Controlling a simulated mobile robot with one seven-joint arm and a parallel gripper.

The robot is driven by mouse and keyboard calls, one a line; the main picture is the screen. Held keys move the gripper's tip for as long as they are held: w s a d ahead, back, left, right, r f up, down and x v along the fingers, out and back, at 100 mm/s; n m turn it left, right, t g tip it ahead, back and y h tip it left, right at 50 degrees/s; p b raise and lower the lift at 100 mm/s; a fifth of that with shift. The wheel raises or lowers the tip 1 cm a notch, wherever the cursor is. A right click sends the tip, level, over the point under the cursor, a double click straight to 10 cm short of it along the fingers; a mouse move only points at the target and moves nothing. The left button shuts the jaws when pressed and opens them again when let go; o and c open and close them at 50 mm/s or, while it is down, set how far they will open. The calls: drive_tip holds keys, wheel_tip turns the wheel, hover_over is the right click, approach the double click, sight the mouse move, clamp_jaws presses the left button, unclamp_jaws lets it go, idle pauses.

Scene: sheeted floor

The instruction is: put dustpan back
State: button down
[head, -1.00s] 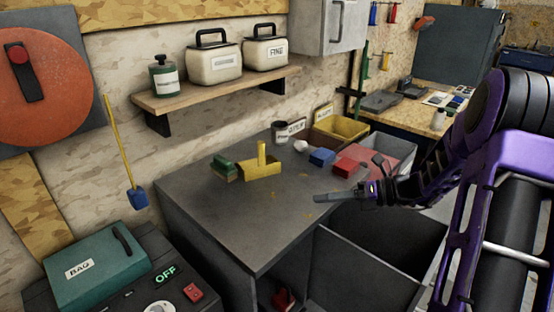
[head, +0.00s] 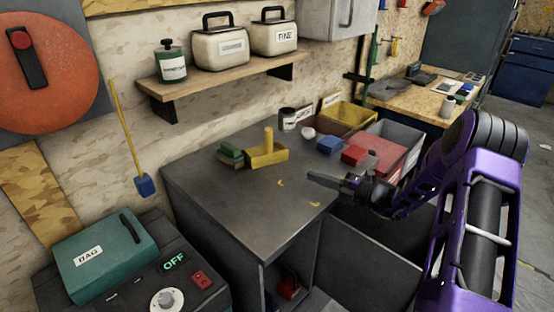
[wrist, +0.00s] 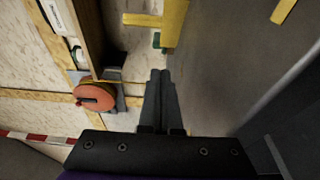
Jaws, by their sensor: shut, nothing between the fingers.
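A yellow dustpan-like piece (head: 266,154) with an upright handle stands on the grey bench top (head: 215,195). A green block-like thing (head: 230,155), perhaps a brush, lies just left of it. In the wrist view, the yellow piece (wrist: 172,22) shows at the top, beyond my fingertips, with a bit of green beside it. My gripper (head: 310,177) is over the bench's right part, to the right of the yellow piece and apart from it. In the wrist view its fingers (wrist: 160,75) are together and empty.
Small yellow scraps (head: 315,204) lie on the bench. Blue (head: 329,145) and red (head: 355,155) blocks and yellow (head: 350,114) and grey bins stand at its back right. A shelf (head: 215,85) with canisters hangs above. A blue-ended yellow stick (head: 125,130) hangs at left.

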approach(266, 155)
drive_tip(key=a, duration=0.2)
drive_tip(key=s+a, duration=0.1)
drive_tip(key=a, duration=0.1)
drive_tip(key=w, duration=0.1)
drive_tip(key=w+a, duration=0.1)
drive_tip(key=w, duration=0.1)
drive_tip(key=shift+b, duration=0.4)
drive_tip(key=shift+w, duration=0.55)
drive_tip(key=w+a+b, duration=0.1)
drive_tip(key=w, duration=0.2)
drive_tip(key=w+b, duration=0.2)
drive_tip(key=w, duration=0.1)
drive_tip(key=w+a+b, duration=0.1)
drive_tip(key=w, duration=0.3)
drive_tip(key=shift+a+f, duration=0.2)
drive_tip(key=shift+a, duration=0.15)
drive_tip(key=shift+w+a+b, duration=0.15)
drive_tip(key=shift+w+b, duration=0.45)
drive_tip(key=shift+b, duration=0.05)
drive_tip(key=shift+w+r, duration=0.25)
drive_tip(key=shift+w, duration=0.05)
drive_tip(key=shift+s, duration=0.1)
